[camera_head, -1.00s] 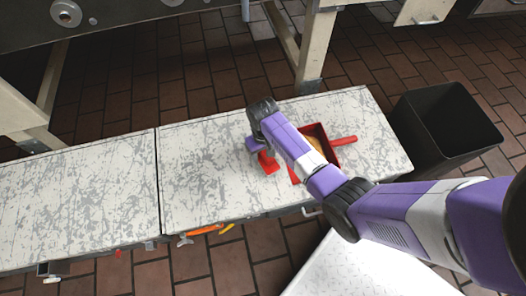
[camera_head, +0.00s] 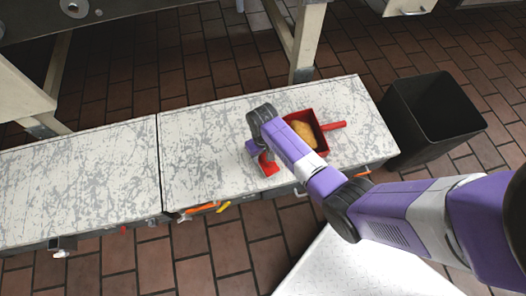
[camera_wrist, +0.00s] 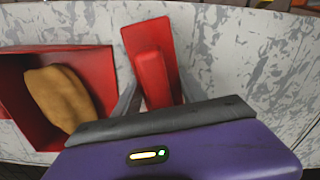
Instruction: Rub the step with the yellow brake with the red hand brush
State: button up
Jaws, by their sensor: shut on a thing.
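My gripper (camera_wrist: 158,95) is shut on the red hand brush (camera_wrist: 152,72), whose handle lies between the two fingers. In the head view the brush (camera_head: 268,166) shows red below my gripper (camera_head: 262,151), over the right step (camera_head: 205,150). I cannot tell whether the brush touches the top. This step has a scratched white and grey top. A yellow lever (camera_head: 223,207), perhaps the yellow brake, shows at its front edge, beside an orange lever (camera_head: 203,207).
A red dustpan (camera_head: 323,149) with a tan, bread-like lump (camera_head: 304,134) lies right of my gripper. Another scratched step (camera_head: 75,190) adjoins on the left. A black bin (camera_head: 433,120) stands at the right. The left part of the right step is clear.

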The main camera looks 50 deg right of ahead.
notch_tip(320, 180, up, 7)
jog(key=p, duration=0.6)
jog(key=shift+w+r, duration=0.15)
jog(key=shift+r, duration=0.05)
